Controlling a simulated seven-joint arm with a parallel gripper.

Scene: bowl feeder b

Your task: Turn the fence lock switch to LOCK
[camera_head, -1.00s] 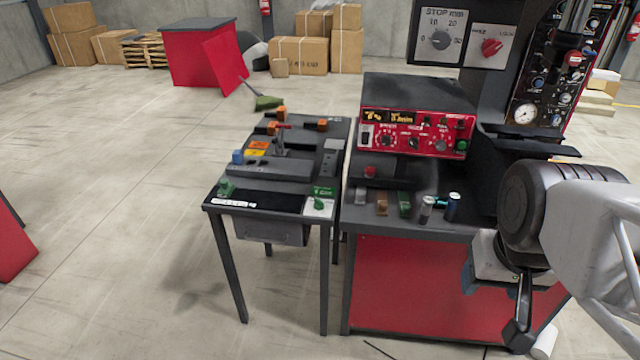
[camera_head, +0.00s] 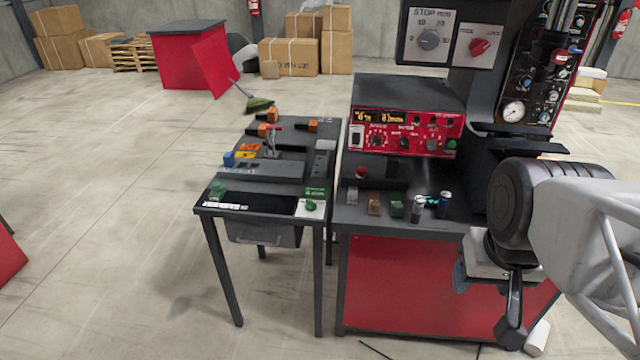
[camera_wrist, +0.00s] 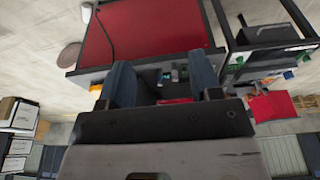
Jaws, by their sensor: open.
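A red rotary knob (camera_head: 480,46) on a white plate hangs upper right of centre in the head view. Its small labels are blurred; the right one may read LOCK. A green knob (camera_head: 310,205) on another white plate, below a green label, is at the front right corner of the small table. I cannot tell for certain which knob is the fence lock switch, or its setting. My gripper (camera_wrist: 160,82) is open and empty in the wrist view, its two blue-grey fingers apart. In the head view it hangs at lower right, away from both knobs.
A grey dial (camera_head: 429,40) is beside the red knob. Below are a red control box (camera_head: 405,132) and a red-fronted bench (camera_head: 430,290) with small blocks and cans. The small black table (camera_head: 262,208) stands left of it. Open floor lies to the left.

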